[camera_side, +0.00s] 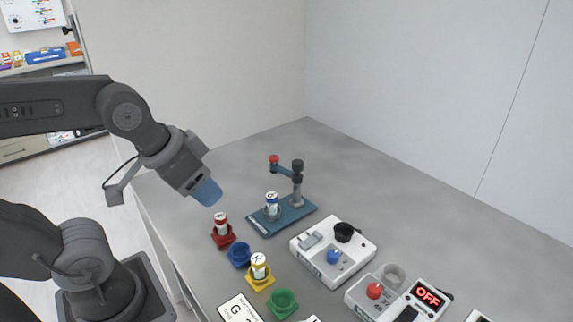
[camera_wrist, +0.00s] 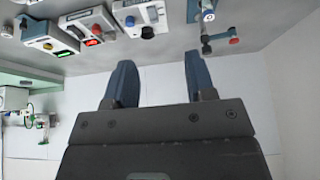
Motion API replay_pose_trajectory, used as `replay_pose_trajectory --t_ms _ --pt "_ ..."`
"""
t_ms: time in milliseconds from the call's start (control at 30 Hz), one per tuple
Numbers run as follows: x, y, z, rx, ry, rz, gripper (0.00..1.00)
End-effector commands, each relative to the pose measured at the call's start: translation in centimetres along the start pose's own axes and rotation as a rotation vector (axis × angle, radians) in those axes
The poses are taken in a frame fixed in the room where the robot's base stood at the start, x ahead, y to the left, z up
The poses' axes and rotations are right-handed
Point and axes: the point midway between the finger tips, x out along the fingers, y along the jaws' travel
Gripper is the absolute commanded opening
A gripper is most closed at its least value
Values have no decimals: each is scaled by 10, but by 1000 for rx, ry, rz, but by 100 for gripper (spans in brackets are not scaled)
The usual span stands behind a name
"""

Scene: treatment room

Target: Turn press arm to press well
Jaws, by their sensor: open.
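The press stands on a blue base (camera_side: 306,209) at the back of the bench, with a dark post (camera_side: 297,183). Its press arm (camera_side: 284,170) reaches left from the post and ends in a red knob (camera_side: 273,159). A vial with a blue cap (camera_side: 271,201) stands upright on the base, below and near the knob end. The press also shows at the upper right of the wrist view, with its red knob (camera_wrist: 234,41). My gripper (camera_side: 208,193) is above the bench's left edge, left of the press and apart from it. In the wrist view its blue fingers (camera_wrist: 158,82) are spread and empty.
A red holder (camera_side: 224,240) with a vial, an empty blue holder (camera_side: 239,255), a yellow holder (camera_side: 259,282) with a vial and a green holder (camera_side: 283,302) line the front. White devices (camera_side: 333,252) stand right of them, one showing OFF (camera_side: 429,296). Bench behind is clear.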

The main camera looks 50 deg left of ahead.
Motion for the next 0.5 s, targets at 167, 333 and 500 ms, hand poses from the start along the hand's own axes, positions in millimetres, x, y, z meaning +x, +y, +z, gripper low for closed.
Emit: replay_pose_trajectory --t_ms 167,333,500 --pt "-4 -5 -33 -76 -42 -11 61" --pt "-2 -18 -97 -241 -128 -38 61" --pt "18 -38 -161 -417 -215 -76 61"
